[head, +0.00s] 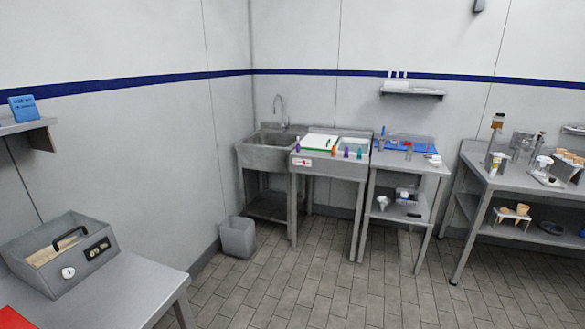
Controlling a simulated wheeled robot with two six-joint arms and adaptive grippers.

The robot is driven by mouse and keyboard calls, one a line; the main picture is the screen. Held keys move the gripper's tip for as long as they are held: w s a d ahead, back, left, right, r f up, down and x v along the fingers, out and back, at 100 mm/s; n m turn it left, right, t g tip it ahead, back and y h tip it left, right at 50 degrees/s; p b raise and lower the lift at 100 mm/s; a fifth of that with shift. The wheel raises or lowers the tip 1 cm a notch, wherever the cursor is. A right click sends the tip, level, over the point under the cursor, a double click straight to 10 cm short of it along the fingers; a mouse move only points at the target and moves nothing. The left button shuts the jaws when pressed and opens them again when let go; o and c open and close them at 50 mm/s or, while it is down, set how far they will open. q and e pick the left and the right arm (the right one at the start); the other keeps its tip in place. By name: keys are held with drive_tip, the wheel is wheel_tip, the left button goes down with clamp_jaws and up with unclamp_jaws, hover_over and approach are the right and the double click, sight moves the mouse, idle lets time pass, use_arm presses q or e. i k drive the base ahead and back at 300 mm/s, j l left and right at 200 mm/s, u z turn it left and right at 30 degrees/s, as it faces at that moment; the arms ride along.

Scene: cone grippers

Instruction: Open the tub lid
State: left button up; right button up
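Neither of my grippers is in view. I cannot tell for sure which thing is the tub. A grey metal stand (311,165) by the back wall has a white and green flat piece (319,142) on its top left, possibly a lid. A pale open-looking compartment (354,146) is to its right. Small purple, orange and teal items stand along the front edge. A grey box (45,275) with a black handle (69,239) and beige contents sits on the table at the left. All of these are far from the camera or at its lower left.
A sink (262,155) stands in the back corner, with a grey bin (238,237) on the floor in front. A steel table with a blue mat (403,145) stands right of the stand. A longer steel table (510,176) holds several tools. The tiled floor (330,285) is clear.

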sight(324, 141)
drive_tip(key=i, duration=3.1)
